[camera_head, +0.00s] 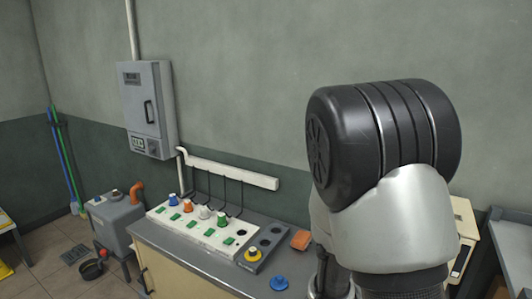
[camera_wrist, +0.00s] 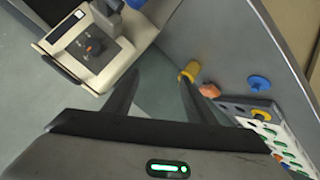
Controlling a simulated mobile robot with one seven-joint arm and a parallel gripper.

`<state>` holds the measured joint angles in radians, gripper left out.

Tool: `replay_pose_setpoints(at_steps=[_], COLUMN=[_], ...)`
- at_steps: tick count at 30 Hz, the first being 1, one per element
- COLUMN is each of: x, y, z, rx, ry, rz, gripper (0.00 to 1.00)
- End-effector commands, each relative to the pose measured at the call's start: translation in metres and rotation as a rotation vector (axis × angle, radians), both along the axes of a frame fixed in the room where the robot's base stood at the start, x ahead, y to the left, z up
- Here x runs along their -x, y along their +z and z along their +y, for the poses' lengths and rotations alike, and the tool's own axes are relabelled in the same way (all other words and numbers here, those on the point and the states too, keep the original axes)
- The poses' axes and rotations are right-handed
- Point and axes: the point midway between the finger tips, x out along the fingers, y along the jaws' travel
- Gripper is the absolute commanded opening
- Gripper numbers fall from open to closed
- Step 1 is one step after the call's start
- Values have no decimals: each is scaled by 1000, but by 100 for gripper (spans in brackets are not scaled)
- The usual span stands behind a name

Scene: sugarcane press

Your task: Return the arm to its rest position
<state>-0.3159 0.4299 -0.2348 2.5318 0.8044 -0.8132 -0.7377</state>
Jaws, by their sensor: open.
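My gripper (camera_wrist: 157,82) shows in the wrist view with its two dark fingers spread apart, and nothing is seen held between them. A yellow piece (camera_wrist: 188,72) appears close to the right fingertip; I cannot tell whether they touch. In the head view my arm's black and silver links fill the right side, bent above the grey bench (camera_head: 190,262). My gripper is hidden in that view.
A white panel with coloured knobs (camera_head: 205,229) and a blue knob (camera_head: 279,283) are on the bench. It also holds an orange block (camera_head: 300,239). A beige machine (camera_wrist: 92,52) stands left of my fingers in the wrist view. A grey wall cabinet (camera_head: 147,108) hangs behind.

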Motion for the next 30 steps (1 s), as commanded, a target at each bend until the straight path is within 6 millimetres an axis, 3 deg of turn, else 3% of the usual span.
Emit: replay_pose_setpoints(at_steps=[2,5,8,12,16,21,25,30], x=[-11,-9,8,56,113,174,196,201], y=[26,58,97,146,178,197,202,202], z=[33,74,108,132,130,112,103,101], rx=[-199,-403,-548,-651,-655,-611,-589,-584], ry=[50,127,201,268,261,185,143,131], rz=[-26,-11,29,122,215,298,324,334], gripper=[51,51,51,51,51,51,51,51])
